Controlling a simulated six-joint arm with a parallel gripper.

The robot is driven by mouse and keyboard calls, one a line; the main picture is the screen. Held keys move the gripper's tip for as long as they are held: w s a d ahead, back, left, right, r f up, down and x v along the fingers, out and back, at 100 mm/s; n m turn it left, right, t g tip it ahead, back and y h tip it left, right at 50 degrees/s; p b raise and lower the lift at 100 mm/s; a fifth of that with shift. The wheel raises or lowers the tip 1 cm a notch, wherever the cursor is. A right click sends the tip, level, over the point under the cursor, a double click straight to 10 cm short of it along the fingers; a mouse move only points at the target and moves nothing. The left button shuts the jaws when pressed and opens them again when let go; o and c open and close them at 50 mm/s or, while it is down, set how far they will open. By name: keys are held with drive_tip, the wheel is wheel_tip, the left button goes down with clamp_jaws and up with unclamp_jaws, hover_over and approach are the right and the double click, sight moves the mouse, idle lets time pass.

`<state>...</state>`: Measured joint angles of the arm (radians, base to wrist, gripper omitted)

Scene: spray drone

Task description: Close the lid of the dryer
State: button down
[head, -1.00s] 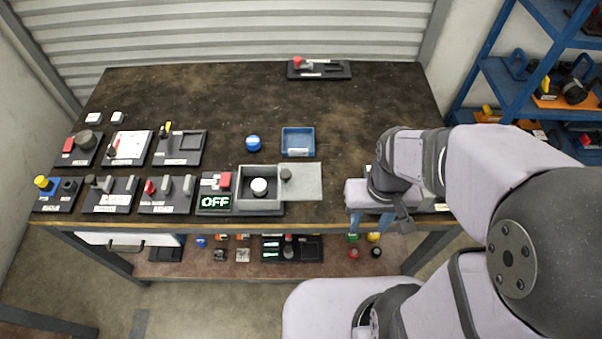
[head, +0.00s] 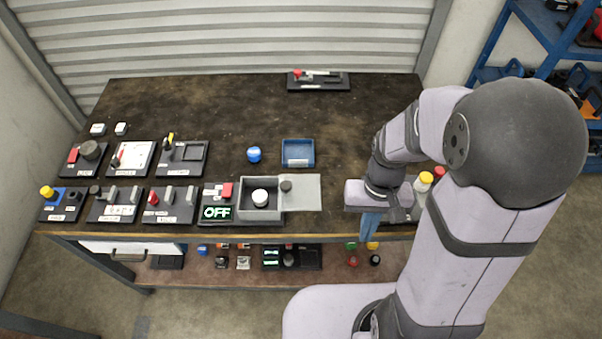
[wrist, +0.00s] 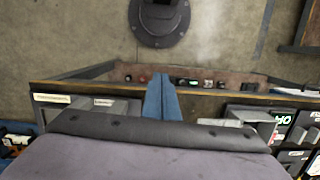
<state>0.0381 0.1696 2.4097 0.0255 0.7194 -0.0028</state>
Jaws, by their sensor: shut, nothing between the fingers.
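The dryer is a grey open box (head: 244,204) on a black base with a lit "OFF" display (head: 216,213) and a red switch. A white round piece (head: 260,198) sits inside it. Its flat grey lid (head: 305,193) lies open to the right of the box, with a dark knob (head: 286,186) near the box edge. My gripper (head: 370,226) is right of the lid, near the table's front edge, apart from the lid. Its blue fingers are together and empty, and they also show closed in the wrist view (wrist: 162,97).
A blue tray (head: 298,164) and a blue round piece (head: 254,155) lie behind the dryer. Several switch panels (head: 122,204) fill the left side. Bottles with yellow and red caps (head: 424,182) stand right of my gripper. The back middle of the table is mostly clear.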

drive_tip(key=w+a+r+m+y, duration=0.1)
drive_tip(key=w+m, duration=0.1)
drive_tip(key=w, duration=0.4)
drive_tip(key=w+a+r+m+y, duration=0.1)
drive_tip(key=w+a+m, duration=0.1)
drive_tip(key=w, duration=0.5)
drive_tip(key=w+a+r+m+y, duration=0.2)
drive_tip(key=w+a+r+m, duration=0.2)
drive_tip(key=m, duration=0.6)
drive_tip(key=shift+a+r+m+t+p, duration=0.15)
drive_tip(key=shift+r+m+t+p, duration=0.2)
drive_tip(key=shift+r, duration=0.6)
drive_tip(key=shift+f, duration=0.1)
drive_tip(key=p, duration=0.2)
approach(293, 190)
drive_tip(key=f, duration=0.1)
drive_tip(key=d+f, duration=0.2)
drive_tip(key=f, duration=0.1)
drive_tip(key=shift+w+d, duration=0.2)
drive_tip(key=shift+d, duration=0.05)
drive_tip(key=a, duration=0.1)
drive_tip(key=a+p, duration=0.1)
drive_tip(key=a, duration=0.1)
drive_tip(key=shift+s+p, duration=0.25)
drive_tip(key=shift+p, duration=0.1)
drive_tip(key=shift+s+a, duration=0.1)
drive_tip(key=shift+a, duration=0.4)
